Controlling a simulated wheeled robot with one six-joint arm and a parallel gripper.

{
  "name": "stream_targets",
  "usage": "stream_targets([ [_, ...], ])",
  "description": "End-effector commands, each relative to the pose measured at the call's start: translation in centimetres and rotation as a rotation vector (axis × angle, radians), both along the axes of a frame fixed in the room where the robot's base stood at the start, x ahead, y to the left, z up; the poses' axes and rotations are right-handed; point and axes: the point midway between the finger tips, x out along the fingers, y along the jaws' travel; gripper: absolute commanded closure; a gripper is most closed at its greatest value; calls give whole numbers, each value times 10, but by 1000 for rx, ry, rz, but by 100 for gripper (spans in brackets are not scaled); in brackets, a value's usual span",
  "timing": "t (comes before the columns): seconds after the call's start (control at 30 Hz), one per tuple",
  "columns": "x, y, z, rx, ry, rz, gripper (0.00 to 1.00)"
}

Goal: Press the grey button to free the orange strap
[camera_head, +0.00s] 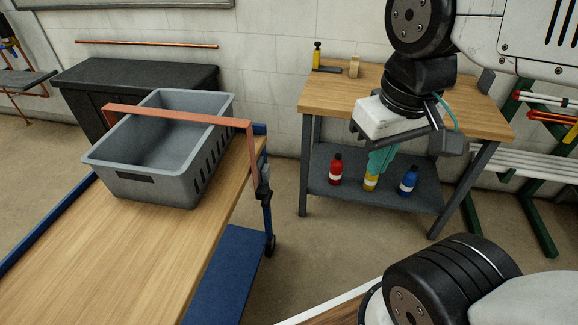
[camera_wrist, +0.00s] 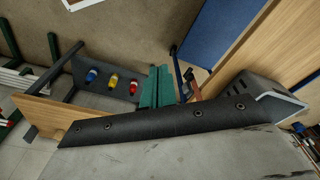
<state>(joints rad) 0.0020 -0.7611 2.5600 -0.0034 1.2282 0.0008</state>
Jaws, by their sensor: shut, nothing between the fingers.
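The orange strap (camera_head: 180,116) runs over the top of a grey crate (camera_head: 150,181) and down its right side. It ends at a dark buckle (camera_head: 263,190) at the right edge of a wooden-topped trolley (camera_head: 105,250). The grey button is too small to make out. My gripper (camera_head: 375,172) has teal fingers, shut and empty, in the air well to the right of the buckle. In the wrist view the fingers (camera_wrist: 157,88) point towards the trolley side, and part of the strap (camera_wrist: 195,90) shows just beyond them.
A wooden workbench (camera_head: 335,92) stands behind my gripper. Its lower shelf holds a red bottle (camera_head: 336,169), a yellow bottle (camera_head: 370,182) and a blue bottle (camera_head: 408,181). A dark cabinet (camera_head: 75,95) stands behind the crate. Floor shows clear between trolley and workbench.

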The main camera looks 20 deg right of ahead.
Motion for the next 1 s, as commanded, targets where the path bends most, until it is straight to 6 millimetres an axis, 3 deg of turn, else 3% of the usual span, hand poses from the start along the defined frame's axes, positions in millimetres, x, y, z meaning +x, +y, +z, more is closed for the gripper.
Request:
stream_targets([
  [0.3,1,1,0,5,6,-3,100],
  [0.47,12,8,-6,69,82,-43,100],
  [0.67,48,26,-24,268,281,-181,100],
  [1.0,134,41,-70,673,594,-491,100],
])
